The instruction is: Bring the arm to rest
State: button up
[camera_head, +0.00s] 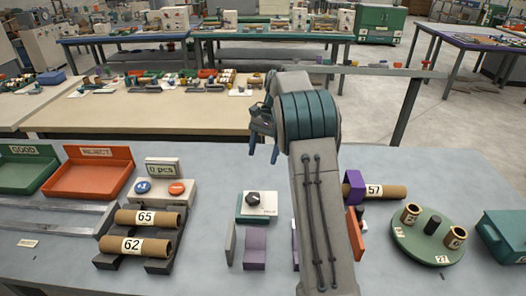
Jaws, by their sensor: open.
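My gripper (264,143) is raised above the far side of the grey workbench (205,190), at the end of my grey arm. Its dark blue fingers point down and are apart, with nothing seen between them. My arm rises from the bottom of the view, right of centre. It partly hides a cardboard tube marked 57 (384,191) and the purple part (353,190) around its left end.
Tubes marked 65 (146,218) and 62 (133,246) lie on a dark rack at left. Green GOOD (25,170) and orange REJECT (88,178) trays stand behind. A button box (162,192), a dial box (256,205) and a green turntable (427,240) stand on the bench.

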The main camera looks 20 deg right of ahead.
dwell(0.4)
jog(key=s+a+r+n+t, duration=0.1)
jog(key=s+a+r+n, duration=0.1)
jog(key=s+r, duration=0.45)
jog(key=s+a+f+n+t+h, duration=0.1)
jog(key=s+n, duration=0.3)
jog(key=s, duration=0.9)
jog(key=s+a+f+n+t+h, duration=0.1)
jog(key=s+a+n+t+h, duration=0.1)
jog(key=s, duration=1.1)
jog(key=shift+f+n+t, duration=0.25)
jog(key=shift+n+t, duration=0.65)
jog(key=shift+w, duration=0.1)
